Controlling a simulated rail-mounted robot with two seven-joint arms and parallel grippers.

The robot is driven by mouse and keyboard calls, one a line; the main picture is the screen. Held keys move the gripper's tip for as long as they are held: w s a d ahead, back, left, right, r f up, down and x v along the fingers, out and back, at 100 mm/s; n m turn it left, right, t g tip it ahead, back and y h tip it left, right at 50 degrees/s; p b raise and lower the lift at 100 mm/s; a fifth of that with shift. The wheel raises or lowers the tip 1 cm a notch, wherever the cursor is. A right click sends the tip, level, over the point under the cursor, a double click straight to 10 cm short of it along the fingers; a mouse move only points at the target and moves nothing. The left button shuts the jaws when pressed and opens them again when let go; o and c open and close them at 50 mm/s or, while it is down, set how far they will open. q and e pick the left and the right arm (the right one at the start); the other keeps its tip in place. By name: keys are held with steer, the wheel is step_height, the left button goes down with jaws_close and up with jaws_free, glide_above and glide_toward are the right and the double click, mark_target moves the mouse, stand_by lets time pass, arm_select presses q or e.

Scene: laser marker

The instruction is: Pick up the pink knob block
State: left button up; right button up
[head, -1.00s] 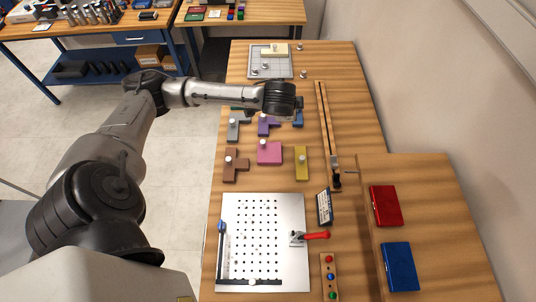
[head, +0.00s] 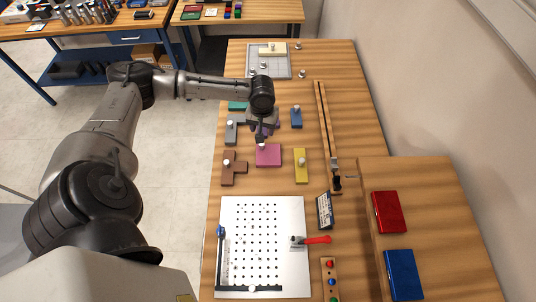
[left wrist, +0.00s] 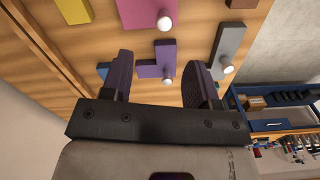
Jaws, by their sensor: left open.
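The pink knob block (head: 269,157) lies flat on the wooden table, a square plate with a white knob near its upper left edge. My left gripper (head: 262,135) is open and empty just behind it, over the purple knob block, which it mostly hides in the head view. In the left wrist view the pink block (left wrist: 143,12) is cut off by the top edge, its knob at its lower right. There the purple block (left wrist: 152,68) shows between the open fingers (left wrist: 158,66), below them on the table. My right gripper is not in view.
Around the pink block lie a brown block (head: 229,174), a yellow block (head: 301,172), a grey block (head: 231,134), a blue block (head: 296,119) and a teal block (head: 237,106). A perforated plate (head: 290,212) lies in front. A slotted rail (head: 321,115) runs along the right.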

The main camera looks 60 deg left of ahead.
arm_select(q)
glide_toward(268, 153)
steer(key=shift+s+a+f, duration=0.15)
steer(key=shift+a+f, duration=0.3)
steer(key=shift+a, duration=0.2)
steer(key=shift+s+a+f, duration=0.1)
steer(key=shift+a+f, duration=0.3)
steer(key=shift+a, duration=0.2)
steer(key=shift+s+a+f+b, duration=0.1)
steer(key=shift+a+f+b, duration=0.1)
steer(key=shift+f, duration=1.2)
steer(key=shift+s+a+f+b, duration=0.1)
steer(key=shift+a+f+b, duration=0.1)
steer(key=shift+f, duration=1.15)
jaws_close()
